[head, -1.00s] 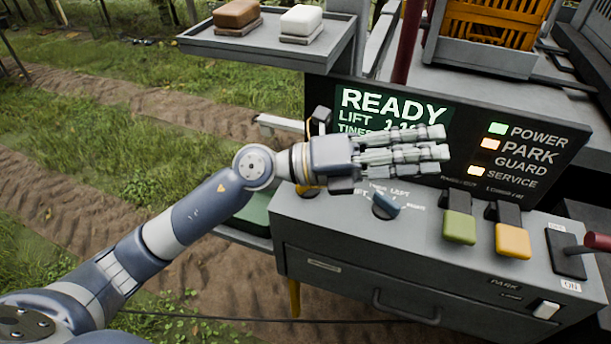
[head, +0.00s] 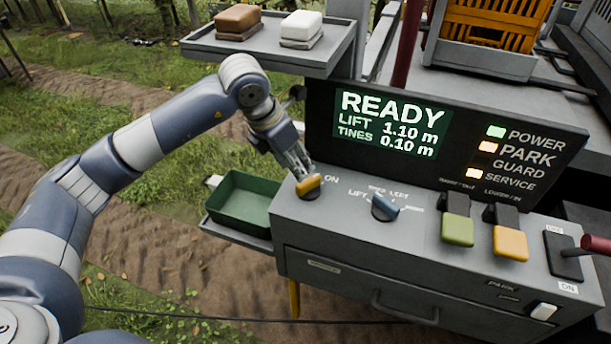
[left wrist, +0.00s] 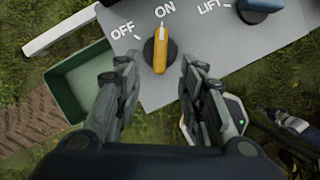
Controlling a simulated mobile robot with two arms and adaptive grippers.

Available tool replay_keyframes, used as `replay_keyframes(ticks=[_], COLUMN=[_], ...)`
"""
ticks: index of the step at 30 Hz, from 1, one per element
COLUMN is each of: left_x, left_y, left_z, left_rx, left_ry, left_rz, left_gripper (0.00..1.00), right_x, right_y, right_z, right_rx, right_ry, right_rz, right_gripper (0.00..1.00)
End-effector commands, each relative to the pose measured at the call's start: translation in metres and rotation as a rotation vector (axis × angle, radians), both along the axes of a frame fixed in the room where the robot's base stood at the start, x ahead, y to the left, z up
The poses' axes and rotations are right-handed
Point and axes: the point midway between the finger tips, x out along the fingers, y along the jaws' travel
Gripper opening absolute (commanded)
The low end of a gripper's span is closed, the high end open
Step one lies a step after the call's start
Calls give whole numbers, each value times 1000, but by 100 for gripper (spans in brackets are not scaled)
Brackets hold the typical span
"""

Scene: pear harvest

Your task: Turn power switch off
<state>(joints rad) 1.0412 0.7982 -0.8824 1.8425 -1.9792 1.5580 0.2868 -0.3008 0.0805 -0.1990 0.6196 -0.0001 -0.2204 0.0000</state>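The power switch is a yellow rotary knob (head: 309,186) on a dark round base at the left end of the grey control panel (head: 340,232). In the left wrist view the knob (left wrist: 160,52) points at the ON label, with OFF to its left. My left gripper (head: 306,172) is right above the knob, pointing down. In the left wrist view its fingers (left wrist: 156,80) are spread apart, with the knob just beyond the gap between them. I cannot tell whether a finger touches it. My right gripper is in neither view.
A blue selector knob (head: 385,207) sits right of the power knob, then green (head: 458,229) and yellow (head: 511,243) levers and a red-handled lever (head: 594,243). The display (head: 391,122) reads READY, and the POWER light (head: 496,131) is green. A green bin (head: 240,204) stands left.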

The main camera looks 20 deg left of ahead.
Motion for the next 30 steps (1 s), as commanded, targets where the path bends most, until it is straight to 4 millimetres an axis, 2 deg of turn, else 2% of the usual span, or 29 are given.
replay_keyframes(ticks=[3, 12, 18, 25, 30], left_x=[7, 23, 26, 26, 26], left_y=[-6, -15, -17, -17, -17], left_z=[-20, -64, -75, -76, -76], left_rx=[-2, -3, -3, -3, -3], left_ry=[7, 3, 0, 0, 0], left_rz=[-1, 0, -2, -2, -2], left_gripper=[37, 37, 37, 37, 0], right_x=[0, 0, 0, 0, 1], right_y=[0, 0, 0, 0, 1], right_z=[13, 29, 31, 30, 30], right_rx=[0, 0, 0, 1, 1], right_ry=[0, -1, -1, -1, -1], right_rz=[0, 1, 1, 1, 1], right_gripper=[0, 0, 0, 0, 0])
